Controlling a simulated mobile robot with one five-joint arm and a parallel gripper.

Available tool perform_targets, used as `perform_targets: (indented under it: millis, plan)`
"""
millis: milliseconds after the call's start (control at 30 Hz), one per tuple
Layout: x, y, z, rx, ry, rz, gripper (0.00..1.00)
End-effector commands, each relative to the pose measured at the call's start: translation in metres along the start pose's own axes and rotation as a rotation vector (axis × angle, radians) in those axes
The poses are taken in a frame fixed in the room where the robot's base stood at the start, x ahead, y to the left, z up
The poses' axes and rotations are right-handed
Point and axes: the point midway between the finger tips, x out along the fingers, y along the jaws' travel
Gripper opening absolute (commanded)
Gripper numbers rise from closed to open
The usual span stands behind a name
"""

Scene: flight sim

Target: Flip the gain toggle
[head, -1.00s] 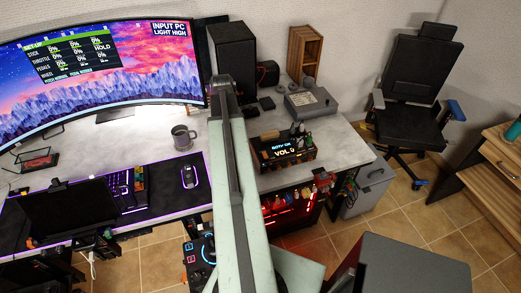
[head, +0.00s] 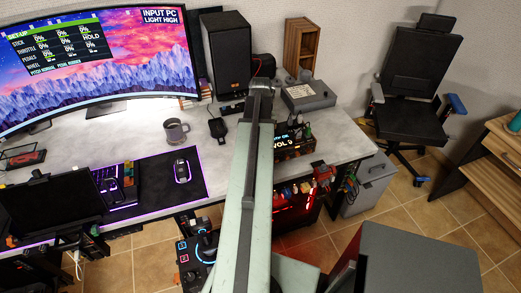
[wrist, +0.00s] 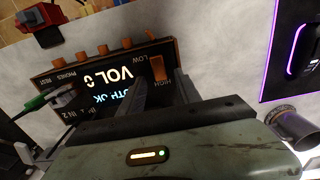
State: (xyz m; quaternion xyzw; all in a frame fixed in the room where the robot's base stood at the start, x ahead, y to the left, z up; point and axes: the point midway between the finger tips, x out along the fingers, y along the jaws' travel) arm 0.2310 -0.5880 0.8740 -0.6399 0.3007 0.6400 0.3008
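The dark control box (head: 291,152) with a lit display and orange trim stands on the desk, partly hidden behind my arm in the head view. In the wrist view the box (wrist: 80,72) appears upside down, its display reading VOL and a digit. An orange toggle (wrist: 157,67) stands at its right end, between the words LOW and HIGH. My gripper (wrist: 158,93) is over the box's front, with dark fingers close to the toggle; contact is unclear. The finger gap is hard to make out.
Green and dark plugs (wrist: 48,98) stick out of the box's left side in the wrist view. A grey metal box (head: 308,96) stands behind it. A mug (head: 176,131) and a mouse (head: 181,170) are to the left. A red device (head: 323,175) is at the desk edge.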

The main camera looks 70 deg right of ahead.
Motion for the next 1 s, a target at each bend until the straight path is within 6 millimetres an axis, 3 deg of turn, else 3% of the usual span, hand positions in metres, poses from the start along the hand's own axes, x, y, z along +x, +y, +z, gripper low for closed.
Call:
perform_targets:
  millis: [33, 300, 333, 467, 667, 1000]
  plan:
    - [0.0113, 0.0001, 0.0, 0.0, 0.0, 0.0, 0.4]
    - [0.01, 0.0003, 0.0002, 0.0, 0.0, 0.0, 0.4]
    - [0.0099, 0.0003, 0.0002, 0.001, 0.0, 0.0, 0.37]
    - [0.0099, 0.0004, 0.0002, 0.001, 0.0, 0.0, 0.01]
    - [0.0099, 0.0004, 0.0023, 0.002, 0.015, 0.001, 0.0]
    - [0.0083, 0.0009, 0.0072, 0.003, 0.187, 0.001, 0.0]
